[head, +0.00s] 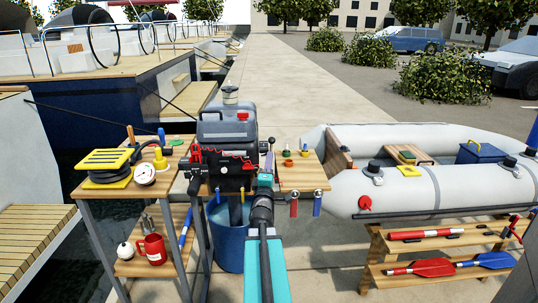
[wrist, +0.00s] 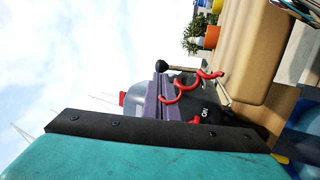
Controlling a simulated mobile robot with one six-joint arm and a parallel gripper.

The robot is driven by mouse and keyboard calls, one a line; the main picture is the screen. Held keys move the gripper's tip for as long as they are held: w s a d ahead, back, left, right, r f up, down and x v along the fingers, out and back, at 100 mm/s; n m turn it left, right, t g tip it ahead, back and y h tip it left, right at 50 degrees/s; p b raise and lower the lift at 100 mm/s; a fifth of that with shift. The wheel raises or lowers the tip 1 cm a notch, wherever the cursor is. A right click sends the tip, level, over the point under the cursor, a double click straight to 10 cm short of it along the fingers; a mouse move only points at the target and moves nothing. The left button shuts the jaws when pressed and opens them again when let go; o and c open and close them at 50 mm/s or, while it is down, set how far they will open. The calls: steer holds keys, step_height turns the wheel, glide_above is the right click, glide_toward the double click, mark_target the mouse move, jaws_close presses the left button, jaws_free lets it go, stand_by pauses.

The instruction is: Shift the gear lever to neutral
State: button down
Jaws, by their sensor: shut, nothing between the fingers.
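The outboard motor (head: 226,130) stands clamped at the middle of the head view, with a dark cowl and a black and red front panel. A thin upright lever with a dark knob (head: 271,141), which looks like the gear lever, rises at its right side. In the wrist view a black ball knob (wrist: 161,66) on a short stem stands out from the motor. My gripper (head: 264,181) is shut and empty, just below the lever in the head view. Whether it touches the lever cannot be told. The lever's base is hidden and its marked positions are not readable.
A red coiled cord (wrist: 180,90) and an "ON" marking show beside the motor. A wooden table (head: 168,181) with a yellow-topped reel stands left. A small wooden shelf (head: 303,176) with coloured caps and hanging tools is close right. A grey dinghy (head: 430,188) lies farther right.

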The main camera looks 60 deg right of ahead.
mark_target(272, 142)
steer(key=shift+x, duration=2.8)
steer(key=shift+a, duration=0.6)
steer(key=shift+d+r, duration=0.1)
steer(key=shift+d, duration=0.55)
